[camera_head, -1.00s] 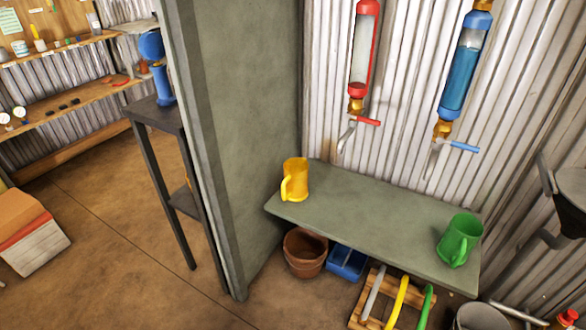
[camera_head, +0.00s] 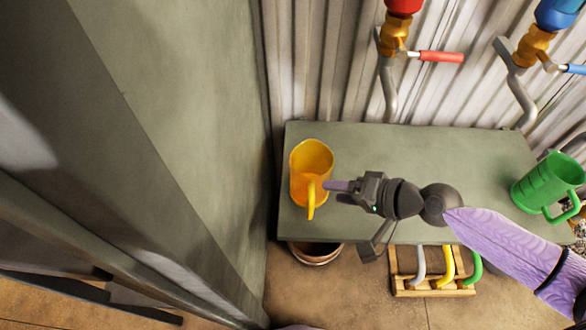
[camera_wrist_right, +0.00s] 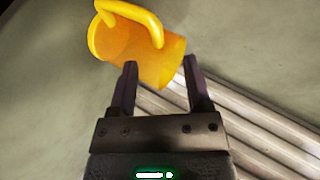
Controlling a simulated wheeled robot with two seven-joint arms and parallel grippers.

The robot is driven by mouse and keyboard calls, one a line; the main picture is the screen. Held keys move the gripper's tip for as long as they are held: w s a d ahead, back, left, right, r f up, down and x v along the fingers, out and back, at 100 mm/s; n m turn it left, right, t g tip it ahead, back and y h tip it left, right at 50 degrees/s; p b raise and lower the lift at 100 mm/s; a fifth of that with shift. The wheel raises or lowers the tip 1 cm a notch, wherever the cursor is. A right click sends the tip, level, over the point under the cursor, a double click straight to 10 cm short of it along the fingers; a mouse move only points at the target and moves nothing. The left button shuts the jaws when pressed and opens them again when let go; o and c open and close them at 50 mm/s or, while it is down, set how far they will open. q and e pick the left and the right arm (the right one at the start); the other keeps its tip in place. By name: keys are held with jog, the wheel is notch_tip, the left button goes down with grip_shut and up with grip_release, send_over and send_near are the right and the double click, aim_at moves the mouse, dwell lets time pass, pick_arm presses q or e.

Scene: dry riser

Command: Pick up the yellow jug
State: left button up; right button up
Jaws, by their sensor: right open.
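The yellow jug (camera_head: 303,186) stands upright at the left end of the green-grey shelf, its handle facing the front. My right gripper (camera_head: 338,188) has come in from the right and is just right of the jug, with its fingers pointing at it. In the right wrist view the open fingers (camera_wrist_right: 163,78) are spread just short of the jug (camera_wrist_right: 150,62), with nothing held between them. One fingertip overlaps the jug's edge in the picture; I cannot tell whether it touches. My left gripper is not in view.
A green jug (camera_head: 548,184) stands at the shelf's right end. A red-handled tap (camera_head: 440,56) and a blue-handled one hang above the shelf (camera_head: 440,150). A grey-green partition (camera_head: 190,110) rises close left of the yellow jug. A pot and a wooden rack (camera_head: 433,285) are below.

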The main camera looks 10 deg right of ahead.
aim_at(310, 186)
jog(key=b+x, duration=0.3)
jog(key=x, duration=0.5)
jog(key=shift+a+f, duration=0.25)
jog(key=shift+f, duration=0.15)
jog(key=c, duration=0.8)
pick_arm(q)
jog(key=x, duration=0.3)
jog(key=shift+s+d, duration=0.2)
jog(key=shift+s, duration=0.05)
pick_arm(e)
grip_shut()
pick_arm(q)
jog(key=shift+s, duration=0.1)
